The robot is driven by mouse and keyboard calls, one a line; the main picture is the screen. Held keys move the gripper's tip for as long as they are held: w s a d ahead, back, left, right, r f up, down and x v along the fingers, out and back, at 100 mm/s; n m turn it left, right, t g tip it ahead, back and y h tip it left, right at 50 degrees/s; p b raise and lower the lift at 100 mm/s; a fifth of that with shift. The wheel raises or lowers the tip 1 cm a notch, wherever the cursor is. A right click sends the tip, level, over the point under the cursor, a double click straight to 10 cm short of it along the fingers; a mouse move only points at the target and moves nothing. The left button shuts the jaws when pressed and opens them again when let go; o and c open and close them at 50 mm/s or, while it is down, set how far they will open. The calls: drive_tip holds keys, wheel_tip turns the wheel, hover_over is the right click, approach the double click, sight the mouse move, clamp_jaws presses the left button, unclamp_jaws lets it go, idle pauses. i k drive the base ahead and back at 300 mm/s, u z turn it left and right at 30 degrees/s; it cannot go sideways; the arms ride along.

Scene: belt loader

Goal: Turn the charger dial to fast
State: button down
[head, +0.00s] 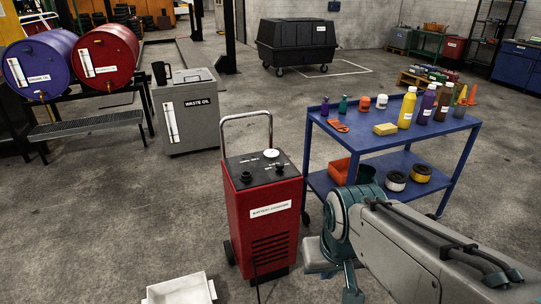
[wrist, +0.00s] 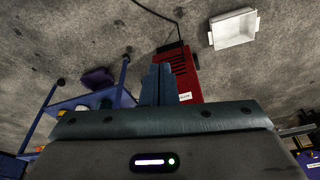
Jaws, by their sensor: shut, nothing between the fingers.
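The red battery charger (head: 268,232) stands upright on the floor in the middle of the head view. Its black top panel (head: 262,166) carries a round white gauge (head: 272,153) and two dark knobs, one at the left (head: 246,177) and one at the right (head: 279,169). The panel lettering and knob settings are too small to read. My gripper's teal fingers (wrist: 157,84) are together and empty in the wrist view. Behind them the charger's red body (wrist: 184,72) shows partly hidden, its knobs not visible. In the head view my arm is right of the charger, apart from the panel.
A blue cart (head: 400,137) with bottles and jars stands close behind and right of the charger. A grey waste oil tank (head: 187,112) stands behind left. A white tray (head: 180,290) lies on the floor in front. A metal handle (head: 246,115) rises behind the panel.

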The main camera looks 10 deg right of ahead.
sight(280, 166)
drive_tip(key=u, duration=0.1)
drive_tip(key=i, duration=1.15)
drive_tip(key=u, duration=0.3)
